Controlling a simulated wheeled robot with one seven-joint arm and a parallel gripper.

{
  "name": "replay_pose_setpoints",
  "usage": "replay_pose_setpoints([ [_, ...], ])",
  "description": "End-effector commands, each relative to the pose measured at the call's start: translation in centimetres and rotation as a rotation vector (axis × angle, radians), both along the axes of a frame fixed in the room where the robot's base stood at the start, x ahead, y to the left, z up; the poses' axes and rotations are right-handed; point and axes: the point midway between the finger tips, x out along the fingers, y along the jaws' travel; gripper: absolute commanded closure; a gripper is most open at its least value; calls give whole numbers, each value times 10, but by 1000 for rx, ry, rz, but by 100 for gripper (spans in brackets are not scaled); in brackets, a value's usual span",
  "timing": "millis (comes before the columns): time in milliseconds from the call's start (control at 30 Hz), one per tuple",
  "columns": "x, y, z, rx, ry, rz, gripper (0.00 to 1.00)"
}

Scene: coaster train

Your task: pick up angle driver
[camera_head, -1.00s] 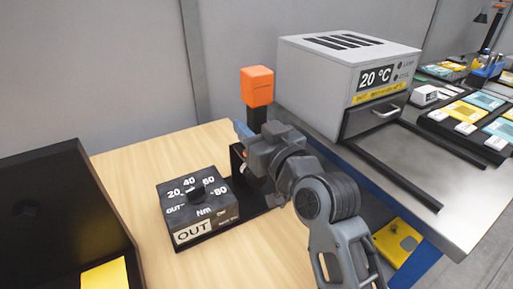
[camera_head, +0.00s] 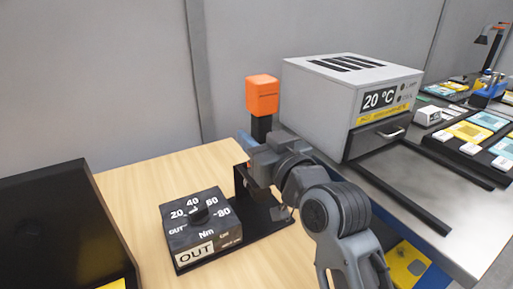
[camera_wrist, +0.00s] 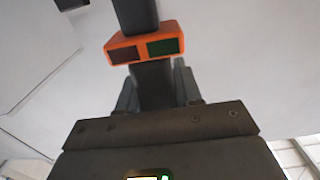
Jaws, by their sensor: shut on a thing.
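The angle driver (camera_head: 262,96) stands upright at the black stand, with an orange block at its top and a black body below. In the wrist view the angle driver (camera_wrist: 144,49) shows its orange band with a dark red and a green window. My gripper (camera_head: 250,143) is shut on the driver's black body, below the orange block. In the wrist view my gripper's fingers (camera_wrist: 153,90) lie on both sides of that body.
A black dial box (camera_head: 200,228) marked OUT and Nm sits on the wooden table (camera_head: 140,195), joined to the black stand (camera_head: 270,212). A grey oven (camera_head: 340,95) reading 20 °C is close on the right. A black open case (camera_head: 60,230) is at left.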

Motion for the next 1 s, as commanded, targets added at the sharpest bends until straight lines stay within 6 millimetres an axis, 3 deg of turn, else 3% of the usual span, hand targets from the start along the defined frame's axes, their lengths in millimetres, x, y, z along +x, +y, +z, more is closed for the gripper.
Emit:
replay_pose_setpoints([
  [133,0,-1,17,3,-9,-1,100],
  [367,-22,-16,14,3,-6,-2,100],
  [1000,-129,-87,13,3,-4,-2,100],
])
